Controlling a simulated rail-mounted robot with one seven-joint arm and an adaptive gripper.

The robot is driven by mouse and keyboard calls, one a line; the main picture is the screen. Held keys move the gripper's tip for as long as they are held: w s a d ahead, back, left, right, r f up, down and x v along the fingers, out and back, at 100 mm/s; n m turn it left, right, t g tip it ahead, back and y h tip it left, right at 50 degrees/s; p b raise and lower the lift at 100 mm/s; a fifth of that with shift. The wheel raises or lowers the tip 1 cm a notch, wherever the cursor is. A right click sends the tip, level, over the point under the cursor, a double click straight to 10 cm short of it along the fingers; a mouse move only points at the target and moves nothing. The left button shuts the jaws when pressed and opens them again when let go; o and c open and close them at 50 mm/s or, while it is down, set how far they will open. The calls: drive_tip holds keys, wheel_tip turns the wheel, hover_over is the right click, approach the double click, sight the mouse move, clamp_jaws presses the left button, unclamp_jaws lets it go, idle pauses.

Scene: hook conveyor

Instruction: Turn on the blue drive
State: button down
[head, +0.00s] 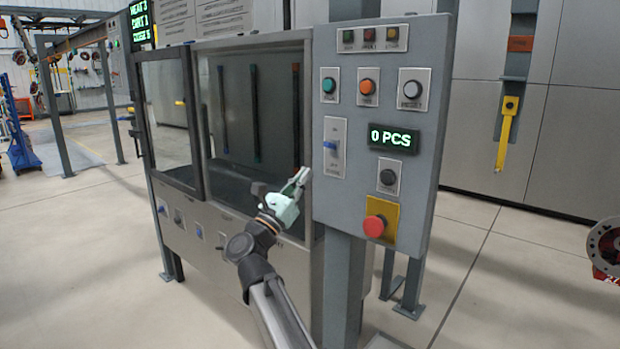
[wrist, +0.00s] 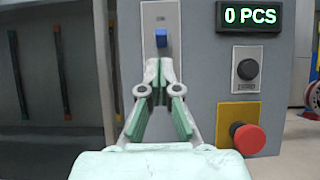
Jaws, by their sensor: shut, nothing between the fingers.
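A blue switch lever (head: 331,145) sits on a pale plate on the left side of the grey control panel. The lever also shows in the wrist view (wrist: 161,38), below a small label that reads ON. I cannot tell clearly which position it is set to. My gripper (head: 304,173) is shut and empty, to the lower left of the lever in the head view. In the wrist view its fingertips (wrist: 161,66) show just below the lever and cover the lower part of the plate. I see no clear contact with the lever.
The grey panel also bears a green button (head: 328,85), an orange button (head: 367,86), a display (head: 391,138) reading 0 PCS, a black button (head: 388,177) and a red emergency knob (head: 374,226). A glazed cabinet (head: 165,110) stands left. Several small switches line its lower front (head: 199,231).

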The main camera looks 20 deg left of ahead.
drive_tip(key=shift+r+b+v, duration=0.25)
drive_tip(key=shift+b+v, duration=0.1)
drive_tip(key=shift+v, duration=0.9)
drive_tip(key=shift+s+a, duration=0.1)
drive_tip(key=shift+s, duration=0.05)
